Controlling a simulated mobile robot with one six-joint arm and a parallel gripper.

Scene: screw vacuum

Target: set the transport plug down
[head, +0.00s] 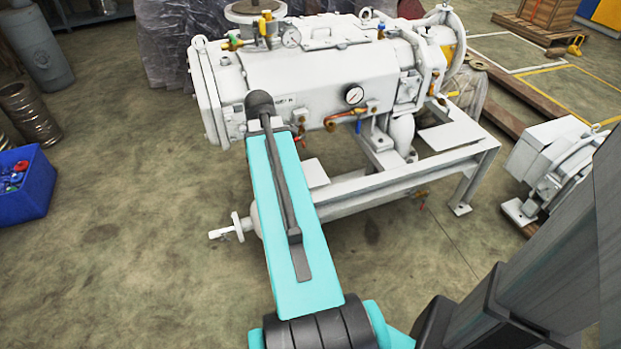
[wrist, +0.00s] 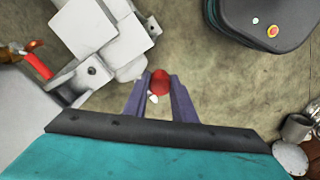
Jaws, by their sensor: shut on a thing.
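The transport plug (wrist: 160,86) is a small red piece with a white bit below it in the wrist view. My gripper (wrist: 159,77) is shut on it, with one grey-purple finger on each side. The plug is held over bare concrete floor, beside the white machine at the left of that view. In the head view my turquoise arm hides the gripper and the plug. The white screw vacuum pump (head: 325,75) stands on its white frame behind the arm in the head view.
A blue crate (head: 28,197) with small coloured parts stands at the far left. A red-handled valve (wrist: 38,67) juts from the machine in the wrist view. A metal cup (wrist: 296,128) is at the right edge. Open floor (head: 130,225) lies left of the arm.

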